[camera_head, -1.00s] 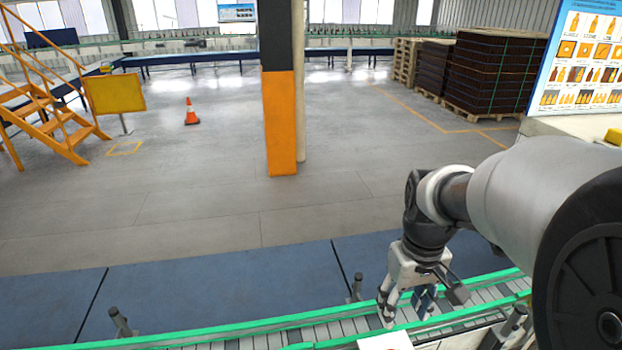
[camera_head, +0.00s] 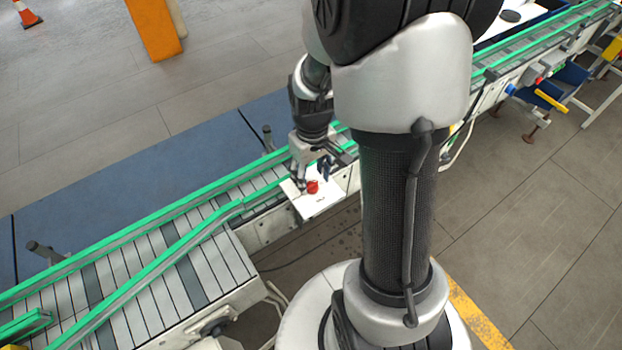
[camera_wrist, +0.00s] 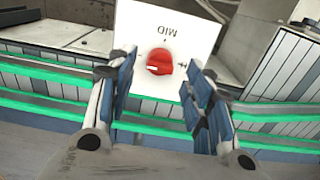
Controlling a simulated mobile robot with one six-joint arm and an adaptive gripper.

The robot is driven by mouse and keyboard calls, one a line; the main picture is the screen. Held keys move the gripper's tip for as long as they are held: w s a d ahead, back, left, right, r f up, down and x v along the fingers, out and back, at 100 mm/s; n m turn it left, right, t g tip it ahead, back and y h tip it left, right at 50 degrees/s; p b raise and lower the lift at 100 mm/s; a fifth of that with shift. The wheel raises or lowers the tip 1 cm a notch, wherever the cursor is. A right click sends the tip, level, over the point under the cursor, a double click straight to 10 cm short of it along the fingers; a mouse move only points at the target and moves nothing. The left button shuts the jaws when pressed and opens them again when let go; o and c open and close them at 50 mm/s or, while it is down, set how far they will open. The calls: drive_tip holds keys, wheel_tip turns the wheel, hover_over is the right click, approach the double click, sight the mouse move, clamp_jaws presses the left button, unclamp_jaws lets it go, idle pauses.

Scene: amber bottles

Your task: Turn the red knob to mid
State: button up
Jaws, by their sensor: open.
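The red knob (camera_wrist: 159,62) sits on a white panel (camera_wrist: 190,20) in the wrist view. The word MID shows upside down above it, and a mark shows at its right. A pale line on the knob points left in that view. In the head view the red knob (camera_head: 312,187) is small on the white panel (camera_head: 318,206) beside the conveyor. My gripper (camera_wrist: 160,75) is open, with one blue-padded finger on each side of the knob's near edge. Nothing is held, and I cannot tell whether a finger touches the knob. My gripper also shows in the head view (camera_head: 311,182).
A conveyor (camera_head: 140,285) with green rails runs beside the panel. Blue mats (camera_head: 150,180) lie behind it. My own arm column covers the middle right of the head view. A blue bin (camera_head: 565,85) stands farther right. Open floor lies at the right.

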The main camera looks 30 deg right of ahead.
sight(312, 186)
drive_tip(key=shift+f, duration=1.25)
drive_tip(key=shift+c, duration=0.3)
drive_tip(key=c, duration=1)
